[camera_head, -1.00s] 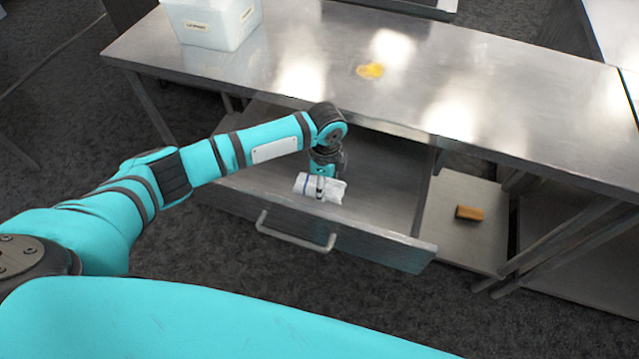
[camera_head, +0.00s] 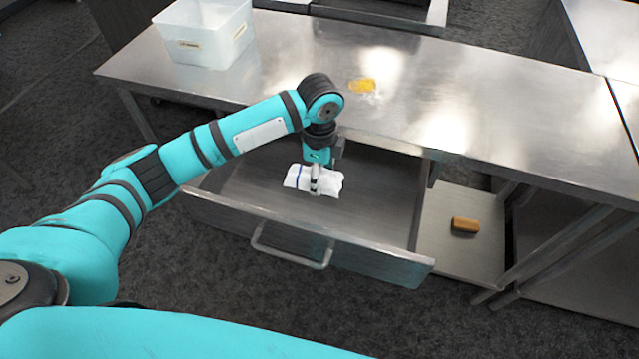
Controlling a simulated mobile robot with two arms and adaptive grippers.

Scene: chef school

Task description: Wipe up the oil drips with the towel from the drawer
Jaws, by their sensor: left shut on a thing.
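The white towel (camera_head: 298,178) with a blue stripe is in the open drawer area (camera_head: 240,195) under the steel table. My left gripper (camera_head: 315,188) is shut on the towel, pinching it near its middle from above. Whether the towel is clear of the drawer floor I cannot tell. The yellow oil drips (camera_head: 363,86) lie on the steel table top (camera_head: 450,100), behind my left gripper. My right gripper is not in view.
A white translucent bin (camera_head: 205,35) stands at the table's back left. A brown block (camera_head: 465,225) lies on the lower shelf (camera_head: 440,245) right of the drawer. The drawer's front and handle (camera_head: 290,255) jut out towards me. The table's middle is mostly bare.

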